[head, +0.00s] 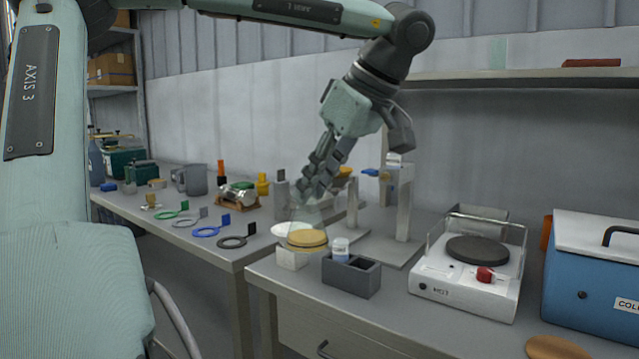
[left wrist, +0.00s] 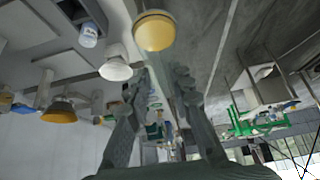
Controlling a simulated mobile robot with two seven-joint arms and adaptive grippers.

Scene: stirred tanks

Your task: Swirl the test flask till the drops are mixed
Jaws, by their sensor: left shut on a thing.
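The test flask (head: 307,239) is clear glass with amber liquid in its base. It hangs from my left gripper (head: 310,192), whose fingers are shut on its neck. In the head view it is in front of a white dish (head: 284,229) and above a white block (head: 291,260); I cannot tell whether it touches either. In the left wrist view the flask's amber base (left wrist: 155,31) shows beyond the two fingers (left wrist: 152,95). Whether separate drops remain in the liquid cannot be made out. My right gripper is not in view.
A grey block (head: 351,277) holds a small white-capped bottle (head: 340,247) close by. A stand with a blue tap (head: 371,172) is behind. A hotplate (head: 470,265) and a blue cooler (head: 592,280) fill the right. Coloured rings (head: 208,231) lie on the left bench.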

